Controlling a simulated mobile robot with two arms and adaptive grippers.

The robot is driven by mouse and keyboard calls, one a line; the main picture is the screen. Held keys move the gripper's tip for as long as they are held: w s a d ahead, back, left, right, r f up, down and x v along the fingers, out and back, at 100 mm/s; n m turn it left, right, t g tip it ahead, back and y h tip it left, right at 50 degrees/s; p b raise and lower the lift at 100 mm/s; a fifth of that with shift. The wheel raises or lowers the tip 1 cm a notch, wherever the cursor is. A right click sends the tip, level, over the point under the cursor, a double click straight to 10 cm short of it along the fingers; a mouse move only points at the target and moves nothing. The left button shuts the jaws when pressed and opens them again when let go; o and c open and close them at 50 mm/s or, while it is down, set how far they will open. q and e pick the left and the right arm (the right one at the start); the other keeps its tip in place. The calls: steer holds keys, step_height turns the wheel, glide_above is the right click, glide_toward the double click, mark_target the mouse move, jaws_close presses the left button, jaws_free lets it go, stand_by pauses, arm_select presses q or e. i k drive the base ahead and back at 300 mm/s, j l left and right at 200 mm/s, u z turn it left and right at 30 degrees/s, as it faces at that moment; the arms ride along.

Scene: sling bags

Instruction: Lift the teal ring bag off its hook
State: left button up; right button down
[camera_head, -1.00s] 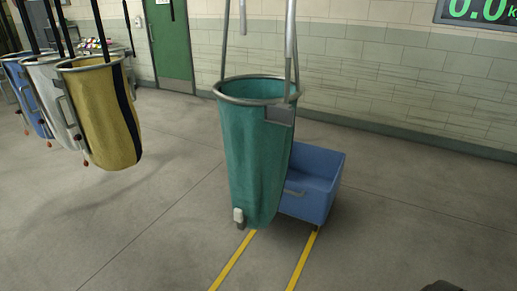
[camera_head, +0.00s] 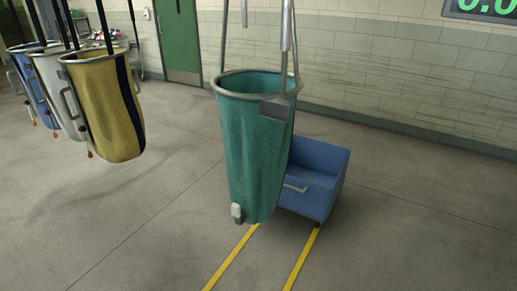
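The teal ring bag (camera_head: 255,150) hangs open at the middle of the head view, with a grey metal ring around its mouth. Grey straps or bars rise from its ring past the top edge of the picture. A grey plate (camera_head: 276,107) sits on the ring's front right, and a small white and grey fitting (camera_head: 237,213) is at the bag's lower left. The hook is out of view above. Neither of my grippers shows in the head view.
A blue wheeled cart (camera_head: 315,180) stands behind and right of the teal bag. Yellow (camera_head: 105,105), white (camera_head: 58,98) and blue (camera_head: 33,85) bags hang at the left. Yellow floor lines (camera_head: 232,258) run toward me. The floor at right is clear. A green display (camera_head: 485,8) is on the wall.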

mark_target(257, 148)
steer(key=i+j+z, duration=0.1)
steer(key=i+j, duration=0.15)
steer(key=i+j+z, duration=0.1)
steer(key=j, duration=0.3)
steer(key=i+j+z, duration=0.15)
steer(key=i+j, duration=0.15)
steer(key=i+j+z, duration=0.35)
steer(key=j+z, duration=0.15)
steer(key=j, duration=0.5)
steer(key=i+j+z, duration=0.15)
steer(key=j+z, duration=0.35)
steer(key=j, duration=0.5)
steer(key=j+z, duration=0.45)
steer(key=j, duration=0.65)
